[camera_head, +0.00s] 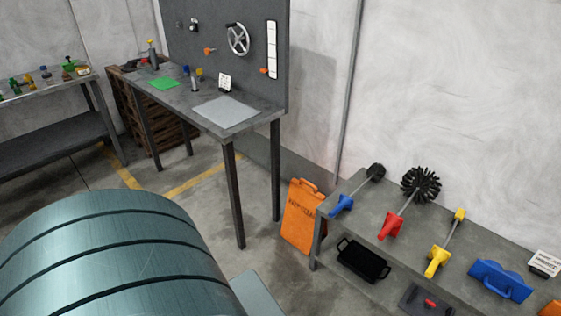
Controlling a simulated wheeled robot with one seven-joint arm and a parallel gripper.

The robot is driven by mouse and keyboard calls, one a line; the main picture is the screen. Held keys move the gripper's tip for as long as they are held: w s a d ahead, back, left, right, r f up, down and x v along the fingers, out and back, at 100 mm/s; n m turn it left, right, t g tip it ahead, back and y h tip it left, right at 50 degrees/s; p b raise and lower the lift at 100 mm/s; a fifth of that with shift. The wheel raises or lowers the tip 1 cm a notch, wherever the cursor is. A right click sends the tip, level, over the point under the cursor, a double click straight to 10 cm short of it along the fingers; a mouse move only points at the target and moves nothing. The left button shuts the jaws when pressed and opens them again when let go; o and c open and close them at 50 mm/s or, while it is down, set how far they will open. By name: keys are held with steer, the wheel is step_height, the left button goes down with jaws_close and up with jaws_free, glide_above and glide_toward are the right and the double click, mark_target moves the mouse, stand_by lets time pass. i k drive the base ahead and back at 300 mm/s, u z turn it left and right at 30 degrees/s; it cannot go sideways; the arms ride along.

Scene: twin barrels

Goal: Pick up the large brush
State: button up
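The large brush is the one with a big round black bristle head (421,184) and a red handle (390,227). It lies on the grey shelf table (345,222) at the right, between two smaller tools. To its left is a brush with a small dark head and a blue handle (342,205). To its right is a tool with a yellow handle (438,262) and a small yellow end. My gripper is not in view, and nothing is seen touching the large brush.
A teal ribbed barrel (110,255) fills the lower left. An orange board (302,216) stands beside the shelf table. A tall workbench (185,100) with a dark back panel stands behind. A black tray (363,261) is on the lower shelf. Blue object (500,280) lies right.

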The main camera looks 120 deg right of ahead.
mark_target(393, 223)
steer(key=z, duration=5.45)
steer(key=i, duration=1)
steer(key=u, duration=0.65)
steer(key=i, duration=0.4)
steer(key=u, duration=0.25)
